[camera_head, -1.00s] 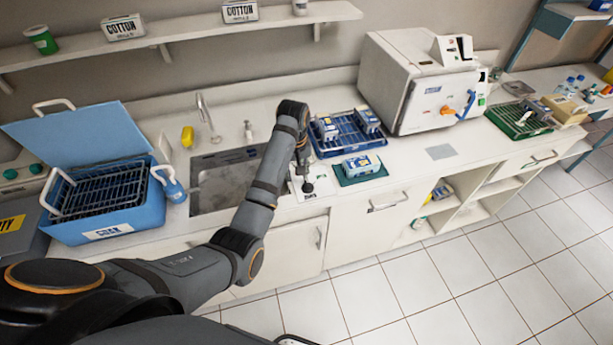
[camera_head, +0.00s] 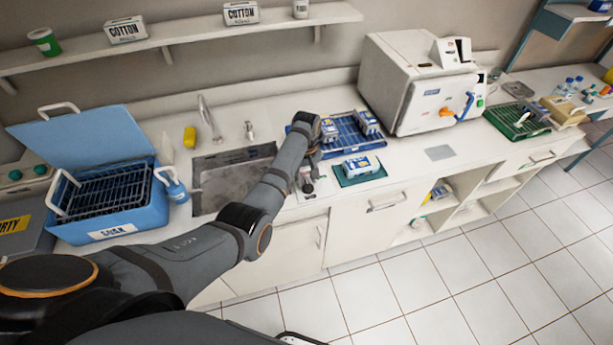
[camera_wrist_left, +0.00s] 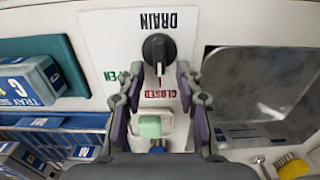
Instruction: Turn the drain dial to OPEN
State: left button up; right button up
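The black drain dial (camera_wrist_left: 158,50) sits on a white panel (camera_wrist_left: 100,28) marked DRAIN, upside down in the left wrist view. Its white pointer mark faces the red CLOSED label (camera_wrist_left: 160,93); the green OPEN label is partly covered by a finger. My left gripper (camera_wrist_left: 158,72) is open, its fingertips on either side of the dial's near part, with gaps showing. Whether they touch it cannot be told. In the head view, the dial (camera_head: 308,187) is small at the counter's front, with my left gripper (camera_head: 312,172) just above it. My right gripper is not in view.
The sink (camera_head: 225,185) lies left of the dial. A blue rack (camera_head: 350,132) with cassettes and a green mat (camera_head: 375,178) with one cassette are close on the right. A blue tub (camera_head: 120,210) stands farther left, a white sterilizer (camera_head: 405,80) at the back right.

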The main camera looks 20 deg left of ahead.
pick_arm(q)
jog(key=shift+f, duration=0.25)
jog(key=shift+c, duration=0.3)
grip_shut()
